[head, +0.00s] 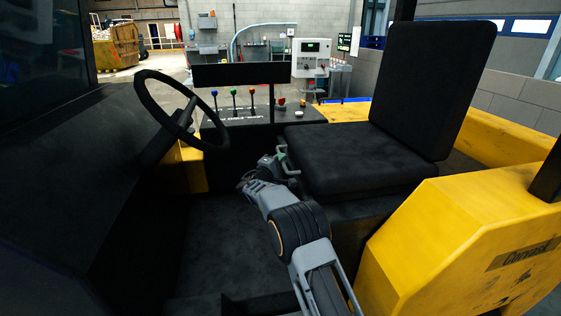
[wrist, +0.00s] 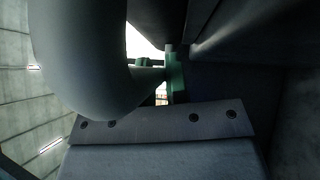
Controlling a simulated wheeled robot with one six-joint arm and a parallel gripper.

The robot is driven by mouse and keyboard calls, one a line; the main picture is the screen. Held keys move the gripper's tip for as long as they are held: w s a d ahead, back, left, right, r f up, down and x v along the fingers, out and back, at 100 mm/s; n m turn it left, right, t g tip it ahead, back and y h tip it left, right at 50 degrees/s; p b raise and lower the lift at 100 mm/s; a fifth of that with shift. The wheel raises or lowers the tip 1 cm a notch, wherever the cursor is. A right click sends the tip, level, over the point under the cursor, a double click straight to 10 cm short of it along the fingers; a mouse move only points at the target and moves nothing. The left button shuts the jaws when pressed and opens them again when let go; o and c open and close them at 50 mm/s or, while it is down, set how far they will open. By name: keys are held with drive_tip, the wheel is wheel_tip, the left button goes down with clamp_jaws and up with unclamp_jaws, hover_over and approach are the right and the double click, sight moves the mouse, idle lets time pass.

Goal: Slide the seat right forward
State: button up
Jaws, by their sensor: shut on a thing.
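The black seat (head: 350,160) stands right of the steering wheel, its upright backrest (head: 432,88) at the right. In the wrist view, a green piece (wrist: 175,75) shows beyond a large grey curved part that hides much of the grip. The seat's rails are not visible.
The black steering wheel (head: 168,108) is left of my arm. A lever console (head: 250,125) with coloured knobs and a dark screen (head: 242,74) stands behind. A yellow body panel (head: 455,240) is at the right. The dark floor (head: 215,240) left of my arm is clear.

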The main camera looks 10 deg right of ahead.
clamp_jaws()
drive_tip(key=a+b, duration=0.2)
drive_tip(key=a, duration=0.6)
drive_tip(key=shift+a, duration=0.3)
